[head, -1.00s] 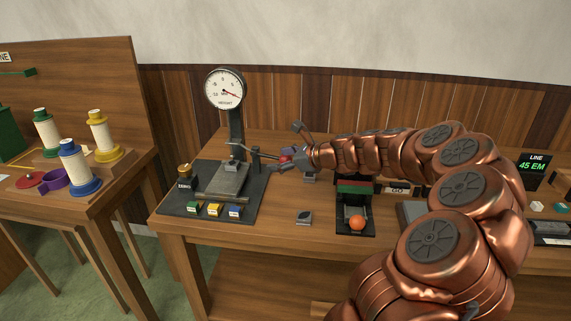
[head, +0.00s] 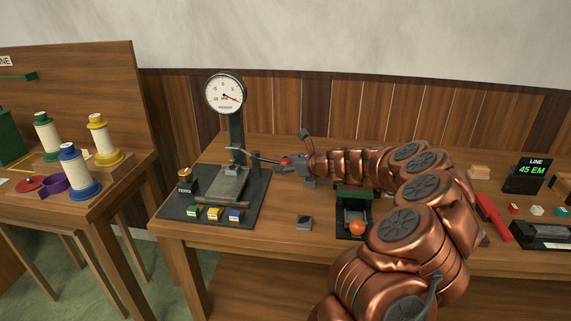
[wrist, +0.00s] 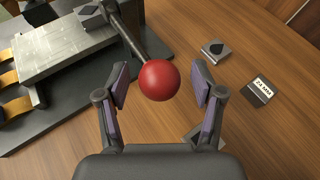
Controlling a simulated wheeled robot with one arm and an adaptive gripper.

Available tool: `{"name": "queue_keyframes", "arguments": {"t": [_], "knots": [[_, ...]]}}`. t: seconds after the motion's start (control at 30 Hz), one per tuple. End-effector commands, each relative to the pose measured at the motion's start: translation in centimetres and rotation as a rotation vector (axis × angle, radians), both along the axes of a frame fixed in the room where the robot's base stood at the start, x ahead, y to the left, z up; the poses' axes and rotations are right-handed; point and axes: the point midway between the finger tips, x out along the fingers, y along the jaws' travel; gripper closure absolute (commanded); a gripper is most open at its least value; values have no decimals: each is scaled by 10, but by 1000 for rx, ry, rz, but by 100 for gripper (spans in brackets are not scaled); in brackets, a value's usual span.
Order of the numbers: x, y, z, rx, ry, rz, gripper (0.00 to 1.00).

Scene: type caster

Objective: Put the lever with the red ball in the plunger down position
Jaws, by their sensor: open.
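The lever's red ball (wrist: 159,80) sits between the two open fingers of my gripper (wrist: 160,85) in the wrist view, with a gap on both sides. Its dark rod (wrist: 126,35) runs up and left to the block on the grey machine (wrist: 65,50). In the head view the machine with the round dial (head: 225,93) stands at the left of the bench. The lever rod (head: 262,158) points right, roughly level, and the red ball (head: 285,162) shows at my gripper (head: 290,163). The plunger itself is hard to make out.
Green, yellow and blue blocks (head: 214,214) lie along the machine's front. A side table (head: 115,190) with spools stands at the left. The bench between machine and small block is clear.

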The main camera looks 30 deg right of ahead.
Motion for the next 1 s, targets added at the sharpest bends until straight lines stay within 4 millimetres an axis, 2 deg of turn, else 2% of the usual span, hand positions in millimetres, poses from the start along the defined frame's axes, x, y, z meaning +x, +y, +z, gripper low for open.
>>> {"name": "queue_keyframes", "arguments": {"t": [0.43,1.0], "knots": [[6,1,-2,0,-1,-1,33],[6,0,-2,-1,-2,-4,91]]}}
